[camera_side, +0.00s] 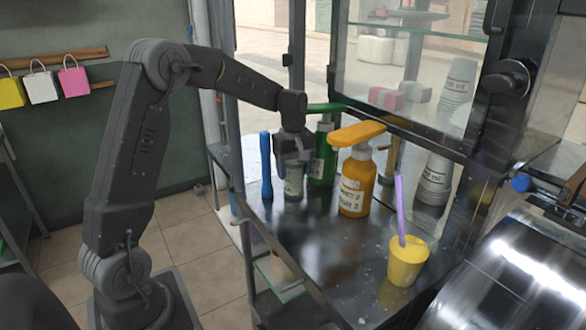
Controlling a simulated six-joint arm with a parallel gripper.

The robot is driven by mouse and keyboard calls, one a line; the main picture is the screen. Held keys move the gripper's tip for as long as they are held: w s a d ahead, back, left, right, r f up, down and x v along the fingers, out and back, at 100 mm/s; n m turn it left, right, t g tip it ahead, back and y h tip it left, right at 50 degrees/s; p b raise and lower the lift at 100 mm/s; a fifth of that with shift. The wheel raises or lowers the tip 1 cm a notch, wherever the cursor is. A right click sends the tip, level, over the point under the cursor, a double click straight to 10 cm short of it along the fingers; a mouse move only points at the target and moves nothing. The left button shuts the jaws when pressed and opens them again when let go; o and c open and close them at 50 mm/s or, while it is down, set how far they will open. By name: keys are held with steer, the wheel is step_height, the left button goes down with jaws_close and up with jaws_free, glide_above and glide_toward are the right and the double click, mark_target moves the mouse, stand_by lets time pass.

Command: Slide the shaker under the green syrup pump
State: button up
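The shaker (293,186) is a small pale grey-green cup standing upright on the dark metal counter. My gripper (293,160) points down over it, with its fingers at the shaker's upper part. The gripper hides the shaker's top, and I cannot tell whether the fingers are closed on it. The green syrup pump is a green bottle (325,160) just behind and to the right of the shaker. Its long green pump head (325,107) lies above and behind my gripper. Part of the bottle is hidden by the gripper and shaker.
A blue rod-like tool (266,165) stands close left of the shaker. An orange pump bottle (357,185) stands to the right. A yellow cup (406,262) with a purple straw is at front right. The counter (325,245) is clear in front. Stacked cups (436,180) stand by the glass.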

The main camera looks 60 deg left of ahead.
steer(key=o, duration=0.5)
steer(key=shift+w+d, duration=0.15)
steer(key=shift+w, duration=0.25)
steer(key=shift+s, duration=0.1)
steer(key=s+d, duration=0.7)
steer(key=shift+s+d+r, duration=0.2)
steer(key=shift+r, duration=0.15)
step_height(320, 180, up, 14)
steer(key=f, duration=0.1)
steer(key=shift+s+d+f+m+t, duration=0.75)
steer(key=shift+s+d+m, duration=1)
steer(key=shift+s+m, duration=0.8)
steer(key=shift+s+d+f+m+t, duration=0.6)
steer(key=shift+s+d+m+t, duration=0.4)
steer(key=shift+s+d+m, duration=1.2)
steer(key=shift+s+d+f+m+t, duration=0.75)
steer(key=shift+s+d+m, duration=0.55)
steer(key=shift+s+m, duration=1.65)
steer(key=shift+r, duration=0.1)
steer(key=shift+s+d+f+m, duration=0.1)
steer(key=shift+s+f+m, duration=0.1)
steer(key=shift+m, duration=0.1)
